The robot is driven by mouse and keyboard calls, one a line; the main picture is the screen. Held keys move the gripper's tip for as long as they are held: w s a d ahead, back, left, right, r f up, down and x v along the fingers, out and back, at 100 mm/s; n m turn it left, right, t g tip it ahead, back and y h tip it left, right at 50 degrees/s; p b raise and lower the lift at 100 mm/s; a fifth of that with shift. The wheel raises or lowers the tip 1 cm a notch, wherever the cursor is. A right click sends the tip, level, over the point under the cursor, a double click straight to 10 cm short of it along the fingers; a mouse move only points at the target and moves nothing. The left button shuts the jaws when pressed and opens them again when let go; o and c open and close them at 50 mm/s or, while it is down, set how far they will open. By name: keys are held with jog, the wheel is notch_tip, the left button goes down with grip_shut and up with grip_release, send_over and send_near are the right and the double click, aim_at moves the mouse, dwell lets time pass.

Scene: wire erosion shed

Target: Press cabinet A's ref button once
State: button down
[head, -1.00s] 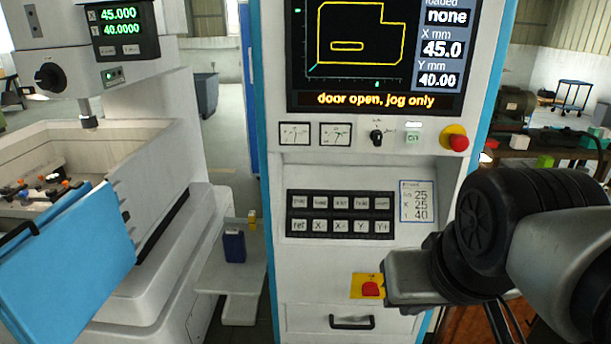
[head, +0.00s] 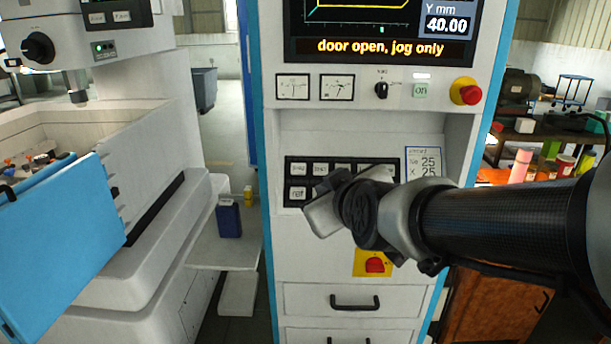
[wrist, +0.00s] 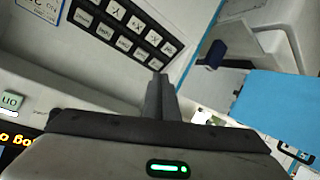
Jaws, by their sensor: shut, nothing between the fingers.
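The control cabinet (head: 300,262) stands upright in the middle of the head view; I see no letter A on it. Its black keypad (head: 290,170) has two rows of grey buttons. The ref button (head: 298,193) is at the left end of the lower row. My gripper (head: 322,214) is in front of the keypad, just right of and below ref, and covers much of the lower row. In the wrist view, my shut, empty fingers (wrist: 158,82) point toward the keypad end with the ref button (wrist: 168,48). I cannot tell whether they touch the panel.
A red emergency button (head: 468,94) sticks out at upper right, and a red knob (head: 375,265) on a yellow plate is below my gripper. The screen (head: 395,46) reads "door open, jog only". A blue door (head: 55,245) and a machine stand left.

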aim_at(298, 197)
jog(key=w+a+f+n+t+h+b, duration=0.1)
jog(key=w+a+f+n+t+b, duration=0.3)
jog(key=w+a+n+t+b, duration=0.1)
jog(key=shift+w+a+t+b, duration=0.4)
jog(key=shift+a+t+b, duration=0.1)
jog(key=shift+t+b, duration=0.4)
jog(key=shift+f, duration=0.1)
jog(key=w+f+b, duration=0.1)
jog(key=w, duration=0.1)
jog(key=w+f+b, duration=0.1)
jog(key=w+f, duration=0.1)
jog(key=w+f+b, duration=0.1)
jog(key=w+b, duration=0.1)
jog(key=shift+d+f, duration=0.15)
jog(key=shift+f, duration=0.15)
jog(key=shift+w+f+b, duration=0.25)
jog(key=shift+w+b, duration=0.05)
jog(key=shift+w, duration=0.3)
jog(key=shift+f, duration=0.1)
dwell(0.7)
jog(key=shift+w+f+b, duration=0.15)
jog(key=shift+w+b, duration=0.15)
jog(key=shift+b, duration=0.15)
